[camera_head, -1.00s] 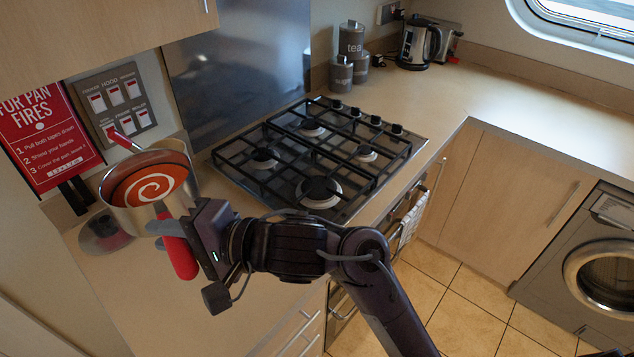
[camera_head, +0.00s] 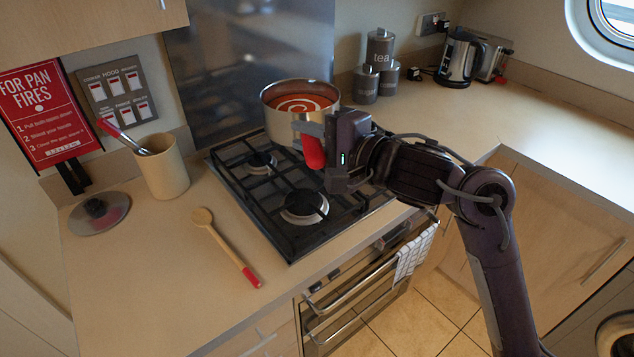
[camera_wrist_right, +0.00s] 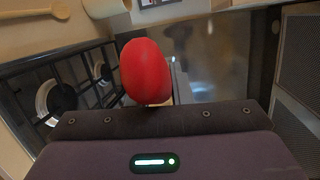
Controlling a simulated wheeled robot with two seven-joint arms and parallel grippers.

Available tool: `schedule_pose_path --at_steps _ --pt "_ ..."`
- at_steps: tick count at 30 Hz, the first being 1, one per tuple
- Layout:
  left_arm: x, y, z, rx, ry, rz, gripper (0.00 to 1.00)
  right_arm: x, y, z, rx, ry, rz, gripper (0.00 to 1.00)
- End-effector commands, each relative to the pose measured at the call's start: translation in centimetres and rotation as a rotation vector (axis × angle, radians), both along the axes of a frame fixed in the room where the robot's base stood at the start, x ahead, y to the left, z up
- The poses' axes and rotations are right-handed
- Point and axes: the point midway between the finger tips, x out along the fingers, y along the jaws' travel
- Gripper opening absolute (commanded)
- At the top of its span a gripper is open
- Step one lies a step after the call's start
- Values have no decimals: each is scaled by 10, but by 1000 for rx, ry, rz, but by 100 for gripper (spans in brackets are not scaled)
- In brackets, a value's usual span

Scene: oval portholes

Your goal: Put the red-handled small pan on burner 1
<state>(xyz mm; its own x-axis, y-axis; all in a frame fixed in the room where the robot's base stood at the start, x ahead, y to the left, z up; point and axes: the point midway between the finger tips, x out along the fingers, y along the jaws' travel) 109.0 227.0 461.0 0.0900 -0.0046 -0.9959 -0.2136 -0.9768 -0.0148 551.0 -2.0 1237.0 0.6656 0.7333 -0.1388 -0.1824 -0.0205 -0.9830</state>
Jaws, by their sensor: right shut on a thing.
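The small steel pan (camera_head: 282,122), with reddish-orange contents marked by a pale spiral, appears upright over the hob (camera_head: 258,205). My right gripper (camera_head: 312,138) is shut on its red handle (camera_head: 314,153), which also shows in the right wrist view (camera_wrist_right: 146,72). The pan and gripper hide the hob's right side. I cannot tell whether the pan touches the grates. Two left-side burners show: the back-left burner (camera_head: 260,162) and the front-left burner (camera_head: 304,207). I see no number on either, so I cannot tell which is burner 1. My left gripper is not in view.
A wooden spoon (camera_head: 222,243) lies on the counter left of the hob. Dark canisters (camera_head: 381,48) and a kettle (camera_head: 457,60) stand behind right. The right counter is mostly clear.

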Motion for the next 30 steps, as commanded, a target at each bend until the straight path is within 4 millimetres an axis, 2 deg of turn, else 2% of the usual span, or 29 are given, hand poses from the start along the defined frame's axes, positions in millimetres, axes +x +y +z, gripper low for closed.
schedule_pose_path --at_steps 2,19,24,30 --pt "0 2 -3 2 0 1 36 0 -1 -6 5 -6 0 0" --pt "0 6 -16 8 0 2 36 0 -1 -124 5 -8 -2 0" --pt "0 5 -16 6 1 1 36 1 0 -143 7 -13 -2 0" --pt "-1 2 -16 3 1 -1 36 1 0 -151 5 -13 -2 0"
